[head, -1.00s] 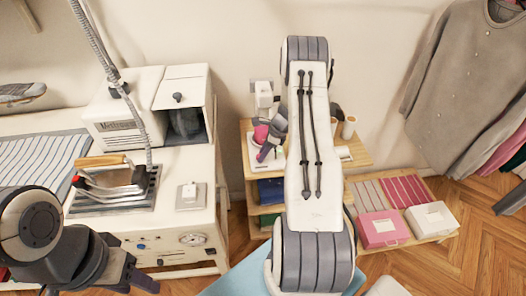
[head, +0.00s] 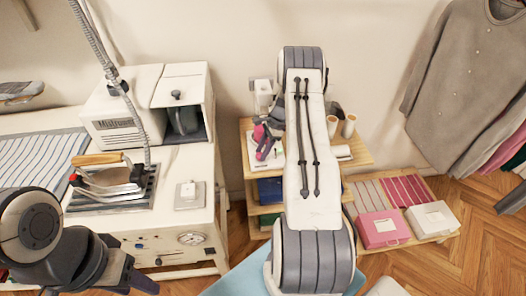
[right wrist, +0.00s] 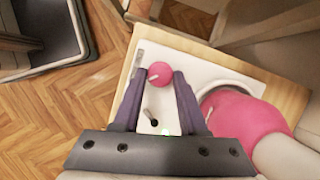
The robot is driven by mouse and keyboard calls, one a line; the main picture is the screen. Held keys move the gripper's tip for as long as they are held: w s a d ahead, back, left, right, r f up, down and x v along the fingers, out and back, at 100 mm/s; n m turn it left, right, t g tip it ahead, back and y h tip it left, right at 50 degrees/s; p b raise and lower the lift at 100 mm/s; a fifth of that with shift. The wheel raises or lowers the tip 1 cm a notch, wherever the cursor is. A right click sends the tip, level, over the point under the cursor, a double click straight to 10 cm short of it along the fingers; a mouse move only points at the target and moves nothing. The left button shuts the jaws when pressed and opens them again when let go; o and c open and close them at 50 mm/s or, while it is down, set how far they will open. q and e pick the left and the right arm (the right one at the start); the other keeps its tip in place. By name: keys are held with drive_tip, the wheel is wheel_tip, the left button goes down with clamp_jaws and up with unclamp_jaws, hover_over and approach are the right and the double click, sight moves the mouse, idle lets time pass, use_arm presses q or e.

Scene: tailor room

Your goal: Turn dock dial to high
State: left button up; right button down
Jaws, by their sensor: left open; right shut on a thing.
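In the right wrist view, a round pink dial (right wrist: 159,73) with a white pointer mark sits at one end of a white dock plate (right wrist: 190,65). My right gripper (right wrist: 158,78) has its two purple fingers on either side of the dial and is shut on it. A small dark lever (right wrist: 151,114) and a green light show on the plate between the fingers. A large pink rounded body (right wrist: 235,122) rests in the dock to the right. In the head view, my right arm partly hides the dock. My left gripper (head: 140,284) is open and empty at the lower left.
The dock stands on a wooden shelf unit (head: 360,152) with spools beside it. To the left is a white ironing station (head: 180,225) with an iron (head: 105,180). Pink and white boxes (head: 383,229) sit on a low shelf at the right. Clothes hang at the right.

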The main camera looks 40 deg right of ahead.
drive_tip(key=shift+c, duration=2.2)
unclamp_jaws()
drive_tip(key=shift+d+r, duration=0.2)
drive_tip(key=shift+r, duration=0.25)
drive_tip(key=b+v, duration=0.1)
drive_tip(key=v, duration=0.8)
drive_tip(key=shift+r, duration=0.2)
drive_tip(key=shift+s, duration=0.1)
